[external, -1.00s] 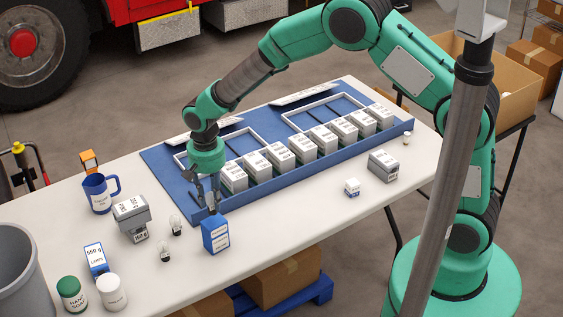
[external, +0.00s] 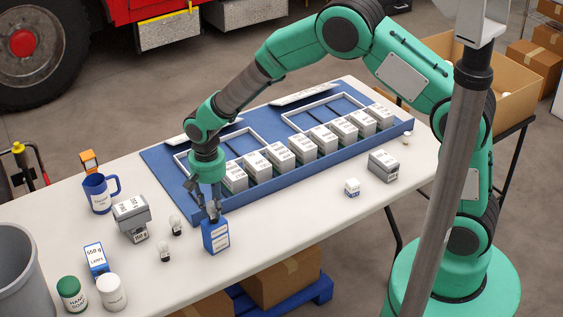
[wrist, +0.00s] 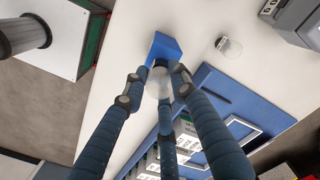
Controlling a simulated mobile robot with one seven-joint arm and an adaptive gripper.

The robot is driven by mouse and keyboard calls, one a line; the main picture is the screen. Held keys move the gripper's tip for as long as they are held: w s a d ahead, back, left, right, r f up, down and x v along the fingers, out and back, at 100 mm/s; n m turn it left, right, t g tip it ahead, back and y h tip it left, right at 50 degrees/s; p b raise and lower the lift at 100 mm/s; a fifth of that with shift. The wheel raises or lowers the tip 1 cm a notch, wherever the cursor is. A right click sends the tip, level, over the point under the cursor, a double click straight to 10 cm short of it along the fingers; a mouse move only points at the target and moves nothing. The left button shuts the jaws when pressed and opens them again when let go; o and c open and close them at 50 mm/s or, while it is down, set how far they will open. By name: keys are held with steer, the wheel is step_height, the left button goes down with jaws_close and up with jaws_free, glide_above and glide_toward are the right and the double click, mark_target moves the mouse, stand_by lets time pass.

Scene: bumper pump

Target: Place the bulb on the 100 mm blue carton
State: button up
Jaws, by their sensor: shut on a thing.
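The blue carton (external: 216,238) stands upright near the table's front edge, its white label facing the camera. My gripper (external: 213,212) points down just above its top. In the wrist view, the fingers of my gripper (wrist: 155,82) are closed around a pale, clear bulb (wrist: 158,86). The blue carton (wrist: 167,46) shows just beyond the bulb. I cannot tell whether the bulb touches the carton's top. Two more bulbs (external: 176,226) and (external: 165,251) stand on the table to the left of the carton. One loose bulb (wrist: 230,47) shows in the wrist view.
A blue tray (external: 300,163) with several white cartons lies behind the gripper. Left of the bulbs stand grey boxes (external: 131,210), a blue mug (external: 99,193) and a blue-and-white box (external: 96,260).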

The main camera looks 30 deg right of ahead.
mark_target(212, 201)
steer(key=shift+f, duration=0.15)
steer(key=o, duration=1.1)
steer(key=shift+c, duration=0.2)
step_height(212, 201, up, 12)
steer(key=p, duration=0.2)
steer(key=shift+r, duration=0.2)
